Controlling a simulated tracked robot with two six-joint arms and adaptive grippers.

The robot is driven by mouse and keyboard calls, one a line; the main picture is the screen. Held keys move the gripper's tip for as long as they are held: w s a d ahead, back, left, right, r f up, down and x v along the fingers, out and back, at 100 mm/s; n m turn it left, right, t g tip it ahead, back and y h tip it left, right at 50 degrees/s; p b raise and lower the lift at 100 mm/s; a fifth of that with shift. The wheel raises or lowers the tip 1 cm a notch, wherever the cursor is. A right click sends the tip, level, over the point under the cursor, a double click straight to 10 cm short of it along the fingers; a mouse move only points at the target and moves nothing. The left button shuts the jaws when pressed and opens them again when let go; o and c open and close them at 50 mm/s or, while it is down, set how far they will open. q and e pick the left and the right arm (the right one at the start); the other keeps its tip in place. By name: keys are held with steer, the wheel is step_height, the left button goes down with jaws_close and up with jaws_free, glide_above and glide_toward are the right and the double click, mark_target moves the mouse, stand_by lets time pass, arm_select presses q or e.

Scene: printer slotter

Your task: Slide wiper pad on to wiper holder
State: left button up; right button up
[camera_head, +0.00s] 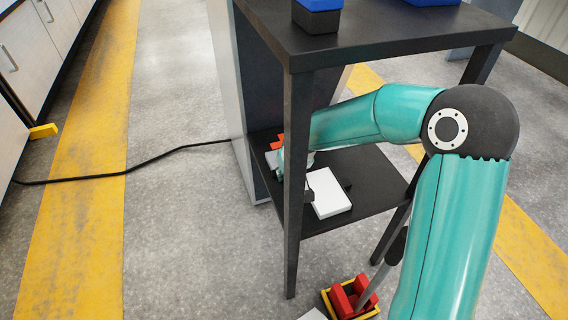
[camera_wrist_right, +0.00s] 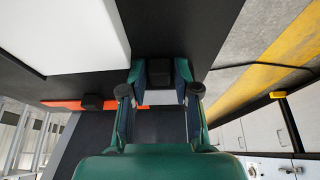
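My right gripper (camera_wrist_right: 160,92) is low over the lower shelf (camera_head: 376,180); in the head view its fingers are mostly hidden by the table leg. In the right wrist view its two fingers flank a small black block (camera_wrist_right: 160,72) with a light grey piece (camera_wrist_right: 160,97) beside it, and look closed on the block. A grey piece (camera_head: 271,160) shows near the gripper in the head view. An orange part (camera_head: 277,143) lies beyond it; the wrist view shows an orange bar with a black knob (camera_wrist_right: 92,102). I cannot tell for sure which is the pad or holder. My left gripper is out of view.
A white block (camera_head: 331,195) lies on the shelf right of the gripper; it fills the upper left of the wrist view. The front table leg (camera_head: 295,180) stands close to my forearm. Blue bins (camera_head: 318,8) sit on the tabletop. A yellow-rimmed box with red parts (camera_head: 350,298) is below.

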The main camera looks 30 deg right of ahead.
steer(key=shift+s+f, duration=0.1)
steer(key=shift+f, duration=0.1)
jaws_close()
steer(key=shift+s+f, duration=0.1)
steer(key=shift+s, duration=0.05)
steer(key=shift+s+a+b, duration=0.2)
steer(key=shift+s+b, duration=0.2)
steer(key=shift+s, duration=0.25)
steer(key=shift+s+a+b, duration=0.15)
steer(key=shift+s+b, duration=0.25)
steer(key=shift+s, duration=0.2)
steer(key=shift+s+a, duration=0.25)
steer(key=shift+s, duration=0.85)
